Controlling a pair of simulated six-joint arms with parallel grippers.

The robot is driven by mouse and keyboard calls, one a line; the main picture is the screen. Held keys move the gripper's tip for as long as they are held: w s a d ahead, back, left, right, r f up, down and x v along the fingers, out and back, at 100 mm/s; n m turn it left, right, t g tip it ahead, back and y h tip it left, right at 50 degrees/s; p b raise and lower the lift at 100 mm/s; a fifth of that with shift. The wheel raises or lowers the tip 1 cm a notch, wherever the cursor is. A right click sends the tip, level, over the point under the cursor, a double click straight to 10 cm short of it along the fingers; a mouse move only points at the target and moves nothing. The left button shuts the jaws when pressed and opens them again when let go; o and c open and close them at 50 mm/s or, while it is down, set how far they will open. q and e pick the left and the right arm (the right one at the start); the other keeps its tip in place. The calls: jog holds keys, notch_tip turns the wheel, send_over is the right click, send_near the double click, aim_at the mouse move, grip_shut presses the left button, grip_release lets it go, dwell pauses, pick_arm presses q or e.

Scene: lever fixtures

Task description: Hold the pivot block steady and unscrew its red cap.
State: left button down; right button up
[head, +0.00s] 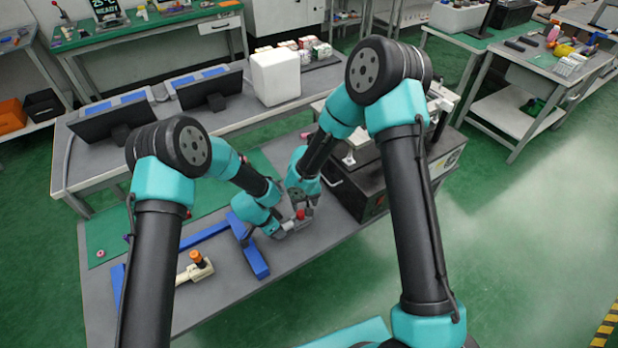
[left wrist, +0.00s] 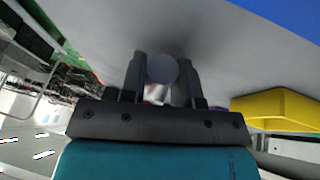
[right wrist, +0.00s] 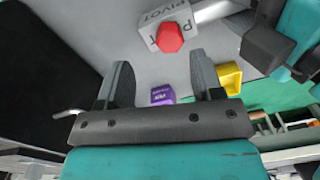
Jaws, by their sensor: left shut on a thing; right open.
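The pivot block (right wrist: 163,32) is light grey with PIVOT lettering and shows at the top of the right wrist view. Its hexagonal red cap (right wrist: 170,38) is on it; the cap also shows in the head view (head: 301,214). A pale rod (right wrist: 212,11) runs from the block to my left gripper (head: 280,231). That gripper is shut on the rod, whose round grey end (left wrist: 162,69) shows between its fingers in the left wrist view. My right gripper (right wrist: 160,82) is open and empty, with the cap beyond its fingertips. In the head view its fingers are partly hidden by my arm.
A blue fixture (head: 254,258) lies left of the grippers on the grey bench. A cream part with an orange cap (head: 197,257) lies farther left. A dark box (head: 360,185) stands close on the right. A purple block (right wrist: 162,94) and yellow bin (right wrist: 229,76) show in the right wrist view.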

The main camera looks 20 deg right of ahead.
aim_at(300, 212)
jog(key=m, duration=0.1)
jog(key=d+r+m, duration=0.1)
jog(key=m, duration=0.1)
jog(key=d+m, duration=0.1)
jog(key=m, duration=0.1)
jog(key=shift+s+d+r+y, duration=0.1)
jog(key=shift+r+y, duration=0.15)
jog(key=shift+y, duration=0.15)
jog(key=r+m+y, duration=0.1)
jog(key=m, duration=0.3)
jog(key=r+m+y, duration=0.1)
jog(key=r+m, duration=0.1)
jog(key=m, duration=0.3)
jog(key=d+r+m+y, duration=0.1)
jog(key=m, duration=0.4)
jog(key=shift+s+r+t+y, duration=0.1)
jog(key=shift+r+t+y, duration=0.15)
jog(key=shift+t+y, duration=0.05)
jog(key=shift+f, duration=0.1)
jog(key=x, duration=1.1)
jog(key=shift+a+f, duration=0.15)
jog(key=shift+f, duration=0.25)
